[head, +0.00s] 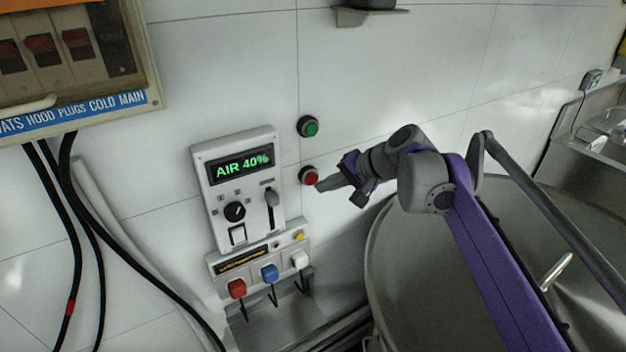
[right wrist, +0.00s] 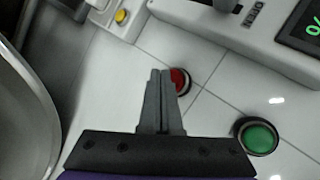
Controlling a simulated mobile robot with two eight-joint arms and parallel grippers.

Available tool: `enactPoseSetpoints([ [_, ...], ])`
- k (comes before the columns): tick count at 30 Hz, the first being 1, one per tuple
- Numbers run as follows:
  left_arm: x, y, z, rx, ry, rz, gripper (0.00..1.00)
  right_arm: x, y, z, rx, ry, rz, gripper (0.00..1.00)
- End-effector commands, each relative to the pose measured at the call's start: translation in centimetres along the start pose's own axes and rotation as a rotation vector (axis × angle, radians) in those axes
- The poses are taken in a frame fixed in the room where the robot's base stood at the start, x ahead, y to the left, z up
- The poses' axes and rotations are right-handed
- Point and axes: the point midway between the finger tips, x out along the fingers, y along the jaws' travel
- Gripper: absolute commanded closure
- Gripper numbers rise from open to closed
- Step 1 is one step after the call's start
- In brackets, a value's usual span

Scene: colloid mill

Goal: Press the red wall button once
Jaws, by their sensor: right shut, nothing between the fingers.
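The red wall button (head: 309,175) sits in a dark round collar on the white tiled wall, below a green button (head: 308,127). My right gripper (head: 319,187) is shut and empty, with its fingertips at the lower right edge of the red button in the head view. In the right wrist view the red button (right wrist: 180,82) shows just beyond and to the right of the fingertips (right wrist: 160,75), partly hidden by them. I cannot tell whether the tips touch it. My left gripper is not in view.
A control box reading AIR 40% (head: 236,190) is left of the buttons, with a panel of red, blue and white knobs (head: 269,271) below. A large steel vessel (head: 385,265) stands at the lower right. The green button (right wrist: 257,137) is close by in the right wrist view.

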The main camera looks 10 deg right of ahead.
Motion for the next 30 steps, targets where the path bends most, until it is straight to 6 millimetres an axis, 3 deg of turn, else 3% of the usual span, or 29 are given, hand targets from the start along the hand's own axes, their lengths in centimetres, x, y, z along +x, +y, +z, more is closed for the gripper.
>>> enactPoseSetpoints([
  [8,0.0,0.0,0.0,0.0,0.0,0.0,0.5,-0.1,0.1,0.1,0.0,0.0,0.0,1.0],
  [21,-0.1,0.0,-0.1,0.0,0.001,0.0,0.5,-3.0,2.1,2.2,0.002,0.0,0.0,1.0],
  [30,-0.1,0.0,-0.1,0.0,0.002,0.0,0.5,-3.5,2.5,2.6,0.0,-0.001,0.0,1.0],
])
